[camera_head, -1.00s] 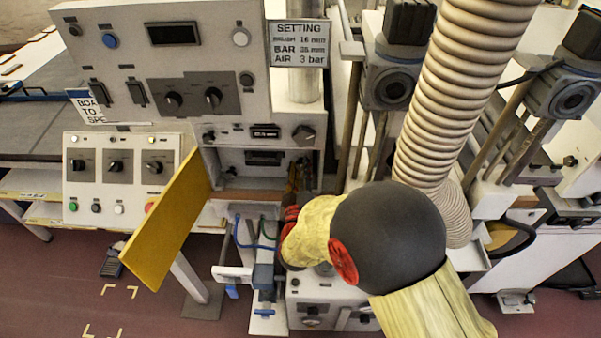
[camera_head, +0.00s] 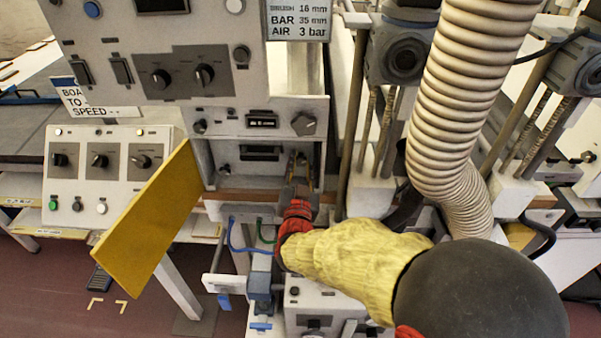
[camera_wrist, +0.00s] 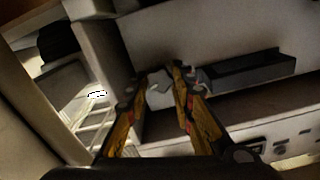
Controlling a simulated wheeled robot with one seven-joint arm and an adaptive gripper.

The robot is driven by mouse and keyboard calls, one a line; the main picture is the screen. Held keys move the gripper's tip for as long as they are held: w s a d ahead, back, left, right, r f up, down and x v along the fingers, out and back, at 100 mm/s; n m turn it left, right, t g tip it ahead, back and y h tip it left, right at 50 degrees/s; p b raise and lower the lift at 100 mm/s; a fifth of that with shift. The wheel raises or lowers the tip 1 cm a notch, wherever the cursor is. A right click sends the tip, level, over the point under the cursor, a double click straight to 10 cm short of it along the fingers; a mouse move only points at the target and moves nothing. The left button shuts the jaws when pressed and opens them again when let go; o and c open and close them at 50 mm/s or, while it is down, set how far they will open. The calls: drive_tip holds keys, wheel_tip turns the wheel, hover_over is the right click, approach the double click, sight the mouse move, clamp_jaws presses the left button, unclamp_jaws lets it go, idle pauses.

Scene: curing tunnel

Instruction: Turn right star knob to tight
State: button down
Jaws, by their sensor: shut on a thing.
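In the wrist view the two orange-and-black fingers of my gripper (camera_wrist: 170,100) are closed around a pale grey knob (camera_wrist: 160,90), taken as the right star knob. Its shape is partly covered by the fingers. In the head view my gripper (camera_head: 299,166) reaches into the open recess (camera_head: 228,160) of the white machine, at the recess's right side. The knob there is hidden by the fingers. Its turn position cannot be read.
A yellow door (camera_head: 150,218) stands open left of the recess. A dark slot part (camera_head: 260,153) sits left of my fingers. Above is a panel with a grey knob (camera_head: 304,124). A ribbed hose (camera_head: 470,90) hangs at the right. Below stands a white box (camera_head: 320,300).

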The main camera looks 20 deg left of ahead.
drive_tip(key=shift+f+m+b, duration=0.15)
drive_tip(key=shift+m+b, duration=1.85)
drive_tip(key=shift+m, duration=0.2)
drive_tip(key=c, duration=1.5)
unclamp_jaws()
drive_tip(key=v, duration=1.2)
